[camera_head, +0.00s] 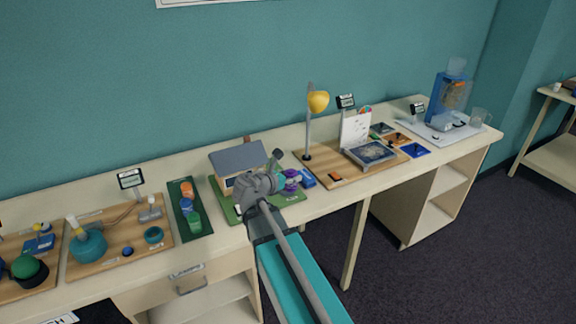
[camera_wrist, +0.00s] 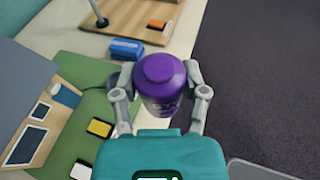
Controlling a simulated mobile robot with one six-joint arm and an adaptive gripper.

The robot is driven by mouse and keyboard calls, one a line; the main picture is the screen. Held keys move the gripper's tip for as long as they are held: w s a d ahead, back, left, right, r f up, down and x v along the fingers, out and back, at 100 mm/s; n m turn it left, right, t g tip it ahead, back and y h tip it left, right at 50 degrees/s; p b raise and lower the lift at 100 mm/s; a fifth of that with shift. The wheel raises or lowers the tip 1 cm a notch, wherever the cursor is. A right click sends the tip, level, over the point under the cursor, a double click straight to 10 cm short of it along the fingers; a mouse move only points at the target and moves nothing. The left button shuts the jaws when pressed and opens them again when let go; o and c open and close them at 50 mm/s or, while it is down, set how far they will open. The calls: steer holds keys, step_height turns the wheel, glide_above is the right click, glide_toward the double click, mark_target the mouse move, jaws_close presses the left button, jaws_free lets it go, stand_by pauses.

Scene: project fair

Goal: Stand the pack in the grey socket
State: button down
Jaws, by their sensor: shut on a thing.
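The pack (camera_wrist: 160,78) is a cylinder with a purple cap and a darker, marked body. My gripper (camera_wrist: 161,96) is shut on it, with one finger on each side, in the wrist view. The pack stands roughly upright over the table's front edge, beside the green board. Its lower end is hidden, so I cannot tell if it touches anything. In the head view the purple pack (camera_head: 291,180) shows small at my gripper, partly covered by it. I cannot make out a grey socket in either view.
A model house (camera_head: 238,160) with a grey roof stands on the green board (camera_wrist: 62,150). A blue block (camera_wrist: 127,48) sits just beyond the pack. A wooden board (camera_head: 325,180) with a yellow lamp (camera_head: 318,102) is to the right.

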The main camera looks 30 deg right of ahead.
steer(key=shift+w+a, duration=0.1)
steer(key=shift+w+f, duration=0.1)
steer(key=shift+w, duration=0.05)
steer(key=w+d+f+m+g+b, duration=0.1)
steer(key=w+d+f+b, duration=0.1)
steer(key=w, duration=0.4)
steer(key=w+d+f+m+g+b, duration=0.1)
steer(key=w+d+f+g+b, duration=0.1)
steer(key=w, duration=0.5)
step_height(320, 180, down, 2)
steer(key=shift+d+f+m+h+b, duration=0.1)
steer(key=shift+d+m+h+b, duration=0.25)
steer(key=shift+d+b, duration=0.55)
steer(key=shift+a+b, duration=0.25)
steer(key=shift+b, duration=0.1)
steer(key=shift+f+b, duration=2.8)
steer(key=shift+f, duration=0.05)
steer(key=shift+f+b, duration=0.6)
steer(key=shift+c, duration=2)
jaws_free()
